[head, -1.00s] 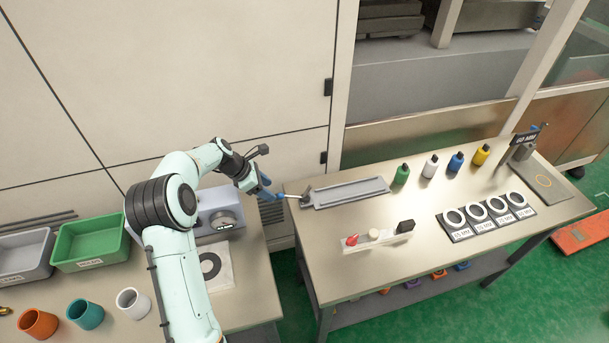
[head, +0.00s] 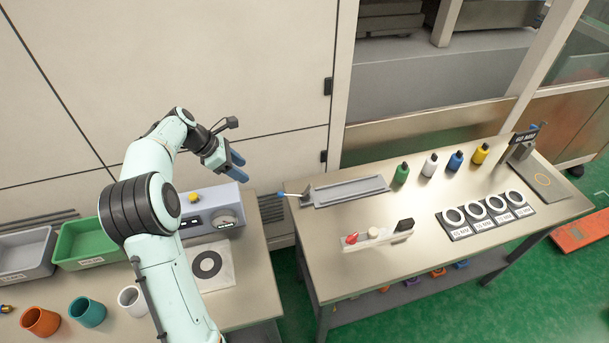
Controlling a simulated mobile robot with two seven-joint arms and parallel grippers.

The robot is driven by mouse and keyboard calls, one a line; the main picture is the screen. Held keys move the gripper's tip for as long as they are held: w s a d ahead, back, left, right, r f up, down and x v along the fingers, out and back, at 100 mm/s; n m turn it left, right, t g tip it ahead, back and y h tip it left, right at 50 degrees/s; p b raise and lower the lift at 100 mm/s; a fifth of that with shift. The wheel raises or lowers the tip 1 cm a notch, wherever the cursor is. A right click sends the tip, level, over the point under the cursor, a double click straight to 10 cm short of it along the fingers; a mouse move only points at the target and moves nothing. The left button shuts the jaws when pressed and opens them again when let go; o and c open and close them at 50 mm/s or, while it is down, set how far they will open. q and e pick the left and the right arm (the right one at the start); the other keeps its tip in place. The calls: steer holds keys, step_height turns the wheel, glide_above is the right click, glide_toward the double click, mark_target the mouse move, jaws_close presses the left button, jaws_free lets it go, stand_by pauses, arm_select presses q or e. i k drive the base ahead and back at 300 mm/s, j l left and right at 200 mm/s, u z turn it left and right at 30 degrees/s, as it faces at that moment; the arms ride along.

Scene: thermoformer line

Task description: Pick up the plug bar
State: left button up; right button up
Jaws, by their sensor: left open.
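The plug bar, which I take to be the pale bar (head: 377,241), lies near the front edge of the right-hand table. It carries a red plug (head: 352,238), a cream plug (head: 373,233) and a black plug (head: 404,225). My left gripper (head: 237,160) has blue fingers and is open and empty. It is in the air above the gap between the two tables, up and left of the bar and well apart from it. My right gripper is not in view.
A brush-like tool (head: 293,195) with a blue tip overhangs the right table's left edge, beside a grey tray (head: 377,190). Several bottles and a black ring holder (head: 457,232) stand farther right. A grey gauge box (head: 207,220) sits on the left table.

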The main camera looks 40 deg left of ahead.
mark_target(405, 226)
steer(key=k+l, duration=0.15)
steer(key=l, duration=0.15)
steer(key=k+l, duration=0.15)
steer(key=l, duration=0.2)
steer(key=k+l, duration=0.15)
steer(key=l, duration=0.15)
steer(key=k+l, duration=0.15)
steer(key=l, duration=0.15)
